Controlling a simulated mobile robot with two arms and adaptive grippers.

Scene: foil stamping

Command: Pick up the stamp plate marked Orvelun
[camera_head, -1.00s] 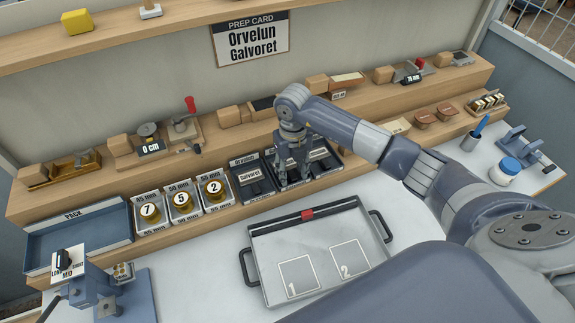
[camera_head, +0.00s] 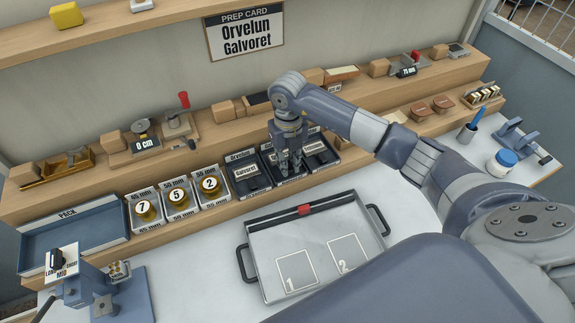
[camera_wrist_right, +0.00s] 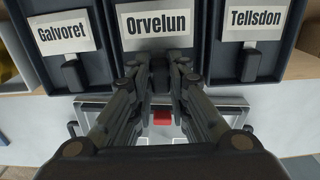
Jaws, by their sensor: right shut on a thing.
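The stamp plate marked Orvelun (camera_wrist_right: 158,22) is in the middle dark compartment in the right wrist view, its white label readable. My right gripper (camera_head: 290,170) reaches down into that compartment in the head view. Its fingers also show in the right wrist view (camera_wrist_right: 166,62), shut on the plate's dark grip below the label. The fingers hide most of the grip and, in the head view, most of the plate. The Galvoret plate (camera_wrist_right: 66,35) lies to the left and the Tellsdon plate (camera_wrist_right: 252,28) to the right. My left gripper is not in view.
A grey tray (camera_head: 262,226) with black handles and spaces marked 1 and 2 lies in front. Boxes of numbered foil rolls (camera_head: 178,197) stand left of the plates. A blue PACK tray (camera_head: 120,243) is further left. A prep card (camera_head: 243,33) hangs on the wall.

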